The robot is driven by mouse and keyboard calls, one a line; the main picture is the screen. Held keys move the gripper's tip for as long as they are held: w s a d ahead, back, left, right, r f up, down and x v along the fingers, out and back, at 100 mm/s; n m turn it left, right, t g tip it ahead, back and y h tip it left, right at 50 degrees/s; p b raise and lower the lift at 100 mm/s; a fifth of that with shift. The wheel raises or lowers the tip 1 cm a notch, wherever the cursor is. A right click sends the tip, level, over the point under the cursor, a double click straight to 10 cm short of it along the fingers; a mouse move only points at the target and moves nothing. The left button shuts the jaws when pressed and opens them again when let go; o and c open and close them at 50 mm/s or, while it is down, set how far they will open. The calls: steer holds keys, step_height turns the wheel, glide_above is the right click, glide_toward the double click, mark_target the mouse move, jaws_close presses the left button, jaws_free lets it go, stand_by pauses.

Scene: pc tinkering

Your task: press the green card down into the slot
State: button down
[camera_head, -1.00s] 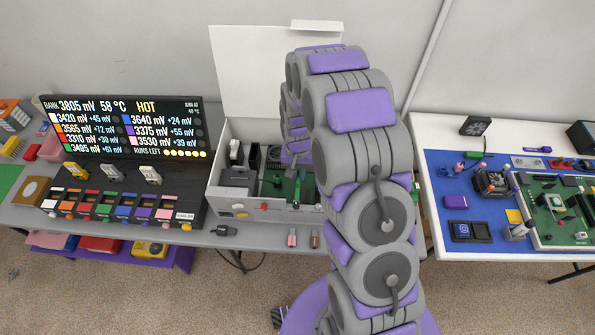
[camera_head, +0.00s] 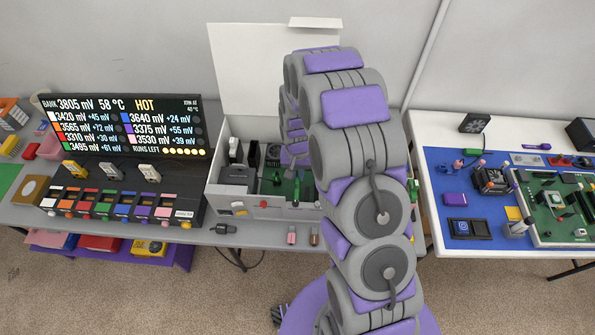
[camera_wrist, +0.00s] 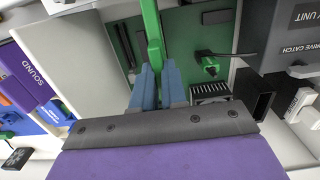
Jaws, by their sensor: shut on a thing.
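The green card (camera_wrist: 153,30) stands on edge between the blue fingers of my gripper (camera_wrist: 158,88) in the wrist view. The fingers are shut on its near end. It lies over the dark green board (camera_wrist: 125,45) inside the open white case (camera_head: 285,212). The card's lower edge and the slot under it are hidden, so I cannot tell how deep it sits. In the head view the card (camera_head: 297,188) shows as a thin green upright strip.
A green plug with a black cable (camera_wrist: 210,66) and a finned grey block (camera_wrist: 208,92) are close right of the fingers. The drive unit (camera_wrist: 290,25) is at the upper right. The case wall (camera_wrist: 80,60) stands on the left.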

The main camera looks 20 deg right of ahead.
steer(key=shift+s+f, duration=0.2)
steer(key=shift+f, duration=0.05)
steer(key=c, duration=1.1)
jaws_free()
steer(key=shift+w, duration=0.1)
steer(key=shift+r, duration=0.2)
steer(key=shift+w+r+p, duration=0.2)
steer(key=shift+r+p, duration=0.6)
steer(key=shift+r, duration=1.55)
